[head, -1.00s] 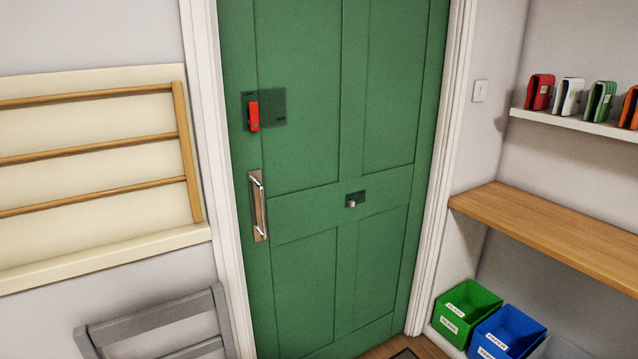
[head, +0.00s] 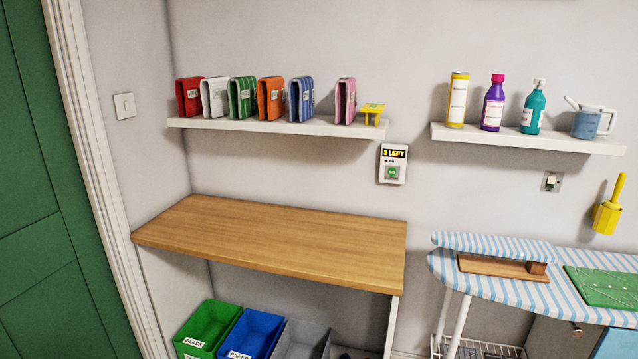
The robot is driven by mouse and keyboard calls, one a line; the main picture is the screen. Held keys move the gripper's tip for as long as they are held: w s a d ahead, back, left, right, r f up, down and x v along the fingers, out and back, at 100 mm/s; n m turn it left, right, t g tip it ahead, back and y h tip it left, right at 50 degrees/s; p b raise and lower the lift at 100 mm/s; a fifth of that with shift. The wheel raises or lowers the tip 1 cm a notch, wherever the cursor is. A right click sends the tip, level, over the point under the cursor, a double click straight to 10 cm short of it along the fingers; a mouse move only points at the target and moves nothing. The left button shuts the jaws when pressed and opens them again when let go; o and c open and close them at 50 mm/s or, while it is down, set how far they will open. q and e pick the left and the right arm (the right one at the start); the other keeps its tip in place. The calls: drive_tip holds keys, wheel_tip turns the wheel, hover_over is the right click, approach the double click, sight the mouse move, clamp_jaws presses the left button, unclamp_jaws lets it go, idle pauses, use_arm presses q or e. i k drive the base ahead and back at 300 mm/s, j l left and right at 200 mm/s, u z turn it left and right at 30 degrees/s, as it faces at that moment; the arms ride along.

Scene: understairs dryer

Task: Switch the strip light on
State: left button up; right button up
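No strip light shows in the head view. A white wall switch (head: 124,106) is on the wall just right of the green door. A second small switch with a grey plate (head: 551,182) is on the wall below the right shelf. A white box (head: 393,164) with a display reading "3 LEFT" and a green button is on the wall between the shelves. I cannot tell from the picture which of these works the strip light. Neither of my grippers is in view.
A wooden worktop (head: 280,240) stands below the left shelf (head: 280,126), with green (head: 205,325) and blue (head: 250,335) bins under it. A striped ironing board (head: 535,290) stands at right. The green door (head: 40,200) is at left.

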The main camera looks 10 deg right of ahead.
sight(552, 179)
drive_tip(key=l+z, duration=0.2)
drive_tip(key=z, duration=0.3)
drive_tip(key=l+z, duration=0.25)
drive_tip(key=z, duration=0.2)
drive_tip(key=l+z, duration=0.25)
drive_tip(key=z, duration=0.25)
drive_tip(key=i+l, duration=1)
drive_tip(key=i+l+z, duration=0.1)
drive_tip(key=i+l, duration=0.85)
drive_tip(key=l, duration=0.3)
